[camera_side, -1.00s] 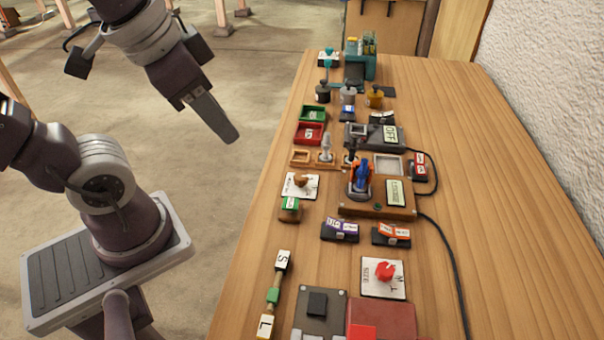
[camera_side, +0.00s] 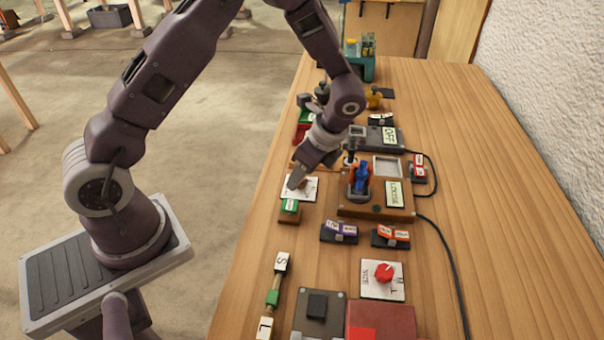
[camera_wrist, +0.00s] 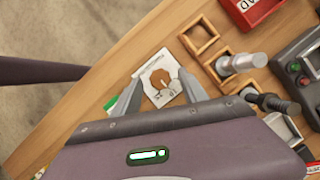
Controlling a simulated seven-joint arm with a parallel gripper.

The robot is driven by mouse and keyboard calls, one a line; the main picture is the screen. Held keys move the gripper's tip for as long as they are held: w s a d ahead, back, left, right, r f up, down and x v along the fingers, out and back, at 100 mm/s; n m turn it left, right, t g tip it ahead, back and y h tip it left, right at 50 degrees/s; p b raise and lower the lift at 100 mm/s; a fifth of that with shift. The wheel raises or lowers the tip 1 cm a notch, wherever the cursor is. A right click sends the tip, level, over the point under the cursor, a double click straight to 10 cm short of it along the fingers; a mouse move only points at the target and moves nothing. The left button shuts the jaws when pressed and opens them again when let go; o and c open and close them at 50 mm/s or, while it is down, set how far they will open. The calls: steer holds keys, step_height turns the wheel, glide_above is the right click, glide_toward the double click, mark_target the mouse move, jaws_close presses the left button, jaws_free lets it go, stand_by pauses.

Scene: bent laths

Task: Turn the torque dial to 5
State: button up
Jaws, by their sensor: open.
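A dial with a brown knob on a white plate (camera_side: 311,186) sits near the left edge of the bench; I take it for the torque dial. In the wrist view the brown knob (camera_wrist: 160,79) shows between my two fingers, with dark marks on the plate (camera_wrist: 168,95) too small to read. My gripper (camera_side: 294,184) points down at this dial and partly covers it in the side view. In the wrist view my gripper (camera_wrist: 160,76) is open, one finger on each side of the knob. I cannot tell whether the fingers touch it or which number it points to.
A green-labelled wooden block (camera_side: 290,210) is just in front of the dial. Wooden square frames (camera_wrist: 199,38) and a grey peg (camera_wrist: 243,63) stand beside it. A brown box with a blue part (camera_side: 361,178) is to the right. A red knob on another white plate (camera_side: 384,272) lies nearer.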

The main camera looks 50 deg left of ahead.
steer(key=shift+a+f, duration=0.2)
steer(key=shift+f, duration=0.2)
steer(key=shift+c, duration=0.2)
jaws_close()
steer(key=shift+n, duration=0.3)
steer(key=n, duration=0.2)
steer(key=n+g+h, duration=0.1)
steer(key=n, duration=0.1)
steer(key=shift+w+g, duration=0.1)
steer(key=shift+g, duration=0.2)
steer(key=shift+w+a+n+g+h, duration=0.1)
steer(key=shift+n+g+h, duration=0.25)
steer(key=shift+n, duration=0.95)
steer(key=shift+n+g+h, duration=0.15)
steer(key=shift+n+h, duration=0.3)
steer(key=shift+n, duration=0.85)
